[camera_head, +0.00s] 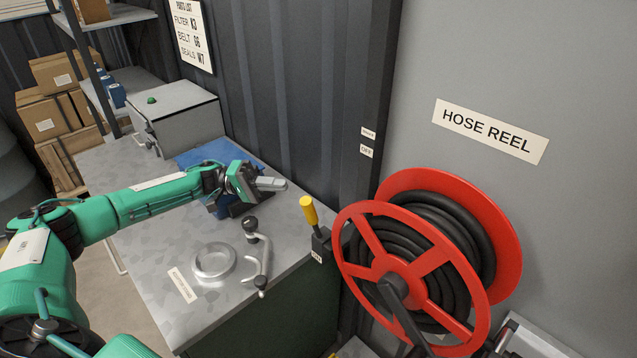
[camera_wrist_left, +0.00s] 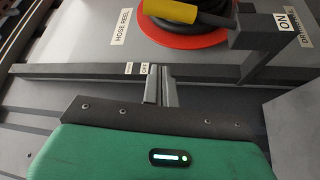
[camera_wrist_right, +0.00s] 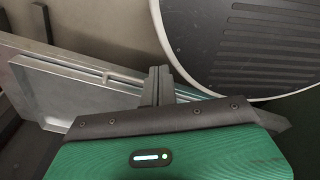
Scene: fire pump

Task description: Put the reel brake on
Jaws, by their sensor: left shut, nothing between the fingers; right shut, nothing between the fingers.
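The reel brake lever has a yellow grip (camera_head: 309,211) and a dark bracket (camera_head: 321,246) by the hose reel. It stands nearly upright, leaning slightly left. An ON label (camera_head: 317,257) is low on the bracket and an OFF label (camera_head: 366,151) is higher on the wall. The yellow grip also shows at the top of the left wrist view (camera_wrist_left: 170,11). My left gripper (camera_head: 272,184) is shut and empty, above the bench, left of the grip and apart from it. My right gripper (camera_wrist_right: 158,85) is shut and empty; the head view does not show it.
The red hose reel (camera_head: 505,245) with black hose stands right of the lever. The grey bench (camera_head: 160,235) bears a metal ring (camera_head: 213,262), a metal handle-like fitting (camera_head: 262,262) and a blue mat (camera_head: 215,152). A grey box (camera_head: 180,115) stands at the bench's back.

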